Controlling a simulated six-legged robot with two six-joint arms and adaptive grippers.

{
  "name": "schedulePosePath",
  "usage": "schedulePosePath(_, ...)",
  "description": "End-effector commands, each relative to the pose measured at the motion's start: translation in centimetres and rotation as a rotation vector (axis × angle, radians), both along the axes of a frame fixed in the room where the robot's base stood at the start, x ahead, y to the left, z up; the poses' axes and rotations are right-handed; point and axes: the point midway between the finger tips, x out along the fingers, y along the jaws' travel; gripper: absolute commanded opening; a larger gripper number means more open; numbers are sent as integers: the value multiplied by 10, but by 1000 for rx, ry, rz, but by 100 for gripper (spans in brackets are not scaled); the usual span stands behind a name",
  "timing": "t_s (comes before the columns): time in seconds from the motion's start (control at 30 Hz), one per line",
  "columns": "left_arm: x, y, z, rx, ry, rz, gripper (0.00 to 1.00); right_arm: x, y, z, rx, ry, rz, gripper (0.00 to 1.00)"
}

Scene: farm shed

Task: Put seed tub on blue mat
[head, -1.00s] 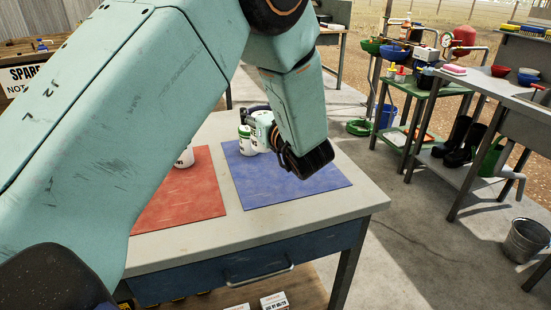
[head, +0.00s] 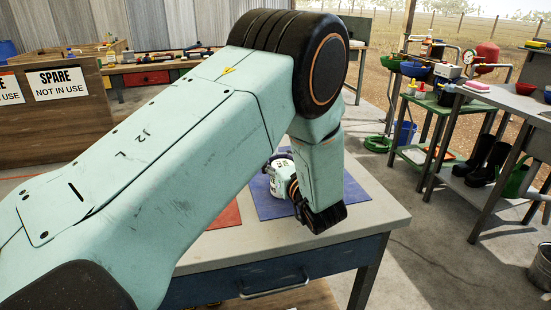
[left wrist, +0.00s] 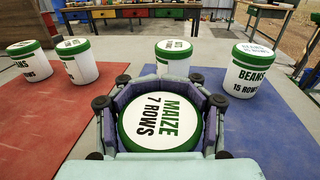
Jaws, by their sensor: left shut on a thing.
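My left gripper (left wrist: 160,82) is shut around a white seed tub (left wrist: 158,125) with a green rim, its lid marked MAIZE 7 ROWS. The tub is upright; I cannot tell whether its base touches anything. In the head view, my left gripper (head: 284,180) is over the blue mat (head: 272,206), and my arm hides most of it. In the left wrist view the blue mat (left wrist: 255,125) spreads around and right of the gripper. A BEANS 15 ROWS tub (left wrist: 248,75) and another green-lidded tub (left wrist: 173,60) stand on it, beyond the gripper.
A red mat (left wrist: 50,120) lies to the left, with two more green-and-white tubs (left wrist: 30,65) (left wrist: 78,65) at its far side. The grey table (head: 375,212) has bare room at its front right. A workbench (head: 170,68) stands behind.

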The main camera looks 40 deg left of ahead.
Motion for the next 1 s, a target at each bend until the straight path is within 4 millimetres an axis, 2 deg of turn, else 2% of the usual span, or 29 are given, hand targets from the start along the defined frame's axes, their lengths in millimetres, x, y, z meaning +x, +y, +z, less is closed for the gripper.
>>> schedulePosePath(0.23, 0, 0, -5, -1, 1, -1, 0, 0, 0, -5, 0, 0, 0, 40)
schedulePosePath(0.27, 0, 0, -5, 0, 1, -1, 40, 0, 0, -5, 0, 0, 0, 40)
schedulePosePath(0.7, 0, 0, -4, 0, 1, -1, 78, 0, 0, -4, 0, 0, 0, 40)
schedulePosePath(1.0, 0, 0, -4, 0, 1, 0, 79, 0, 0, -4, 0, 0, 0, 40)
